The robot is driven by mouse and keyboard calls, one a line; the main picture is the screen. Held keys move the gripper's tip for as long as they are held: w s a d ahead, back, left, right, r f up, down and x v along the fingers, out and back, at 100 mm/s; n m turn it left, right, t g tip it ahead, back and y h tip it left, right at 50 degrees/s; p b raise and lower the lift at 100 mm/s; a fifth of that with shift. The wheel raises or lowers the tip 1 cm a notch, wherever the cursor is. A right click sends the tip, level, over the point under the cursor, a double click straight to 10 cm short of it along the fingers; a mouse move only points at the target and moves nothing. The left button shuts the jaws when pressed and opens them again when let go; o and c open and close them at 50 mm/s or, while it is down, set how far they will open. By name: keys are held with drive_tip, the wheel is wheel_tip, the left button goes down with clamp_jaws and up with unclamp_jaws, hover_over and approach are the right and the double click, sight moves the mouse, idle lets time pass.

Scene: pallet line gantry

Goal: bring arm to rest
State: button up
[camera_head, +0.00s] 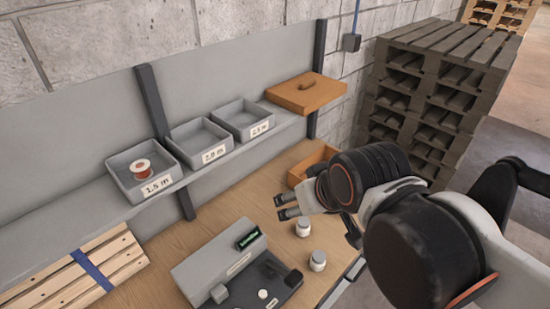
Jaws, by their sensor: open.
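My gripper (280,207) is at the end of my arm, which reaches in from the right side of the head view. Its fingers point left, above the wooden workbench (180,245). The jaws are open, and I see nothing between them. An orange open box (300,174) stands on the bench behind the gripper, partly hidden by it. Two small white jars stand in front of the gripper: one jar (303,227) just below it, the other jar (317,261) nearer the bench edge.
A shelf (80,206) holds several grey bins, the left bin (120,182) with a reddish spool (141,169), and an orange lid (306,92). A grey device (215,258) with a small display and a slatted wood piece (90,268) lie on the bench. Stacked pallets (440,85) stand behind.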

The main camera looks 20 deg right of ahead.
wheel_tip(320, 180, down, 22)
drive_tip(key=b, duration=2.1)
drive_tip(key=shift+r, duration=0.2)
